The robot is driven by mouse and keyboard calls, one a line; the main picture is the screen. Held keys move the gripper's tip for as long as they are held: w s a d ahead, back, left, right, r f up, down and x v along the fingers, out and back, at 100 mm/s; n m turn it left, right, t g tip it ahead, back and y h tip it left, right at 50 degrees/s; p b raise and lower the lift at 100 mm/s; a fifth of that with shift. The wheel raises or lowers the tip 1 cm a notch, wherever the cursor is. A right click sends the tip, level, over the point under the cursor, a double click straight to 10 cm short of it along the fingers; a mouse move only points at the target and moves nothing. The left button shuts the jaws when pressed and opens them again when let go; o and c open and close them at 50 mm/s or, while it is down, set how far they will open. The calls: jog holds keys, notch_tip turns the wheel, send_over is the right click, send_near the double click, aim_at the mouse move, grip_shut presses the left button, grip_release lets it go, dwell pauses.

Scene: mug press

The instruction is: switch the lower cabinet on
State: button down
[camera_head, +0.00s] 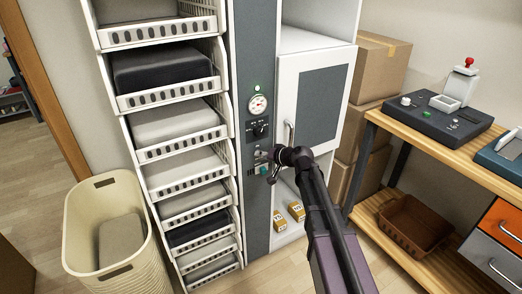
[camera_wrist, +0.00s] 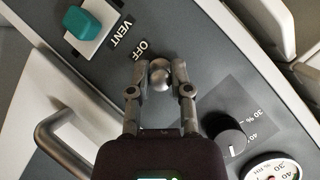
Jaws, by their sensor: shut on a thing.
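A grey control panel (camera_head: 256,90) runs up the front of the cabinet. In the wrist view, my gripper (camera_wrist: 160,68) is shut on a round metal switch knob (camera_wrist: 159,80), one finger on each side. The printed word OFF (camera_wrist: 141,50) is right beside the knob. The switch's lever below the knob is mostly hidden, so its exact position is unclear. In the head view, my gripper (camera_head: 270,158) is at the panel, below the black dial and above the teal vent switch (camera_head: 263,170). The vent switch also shows in the wrist view (camera_wrist: 83,24).
A black dial (camera_wrist: 226,136) and a round gauge (camera_wrist: 272,170) are close to my gripper. A cabinet door handle (camera_head: 289,134) is just right of the panel. Two small yellow boxes (camera_head: 279,222) lie in the lower compartment. Drawers are left, a workbench right.

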jog(key=shift+r+g+h+p, duration=0.35)
jog(key=shift+g+h+p, duration=0.2)
jog(key=shift+p, duration=0.55)
jog(key=shift+f+m, duration=0.1)
jog(key=shift+m, duration=0.2)
jog(key=c, duration=0.5)
grip_release()
jog(key=shift+c, duration=0.2)
jog(key=shift+s, duration=0.1)
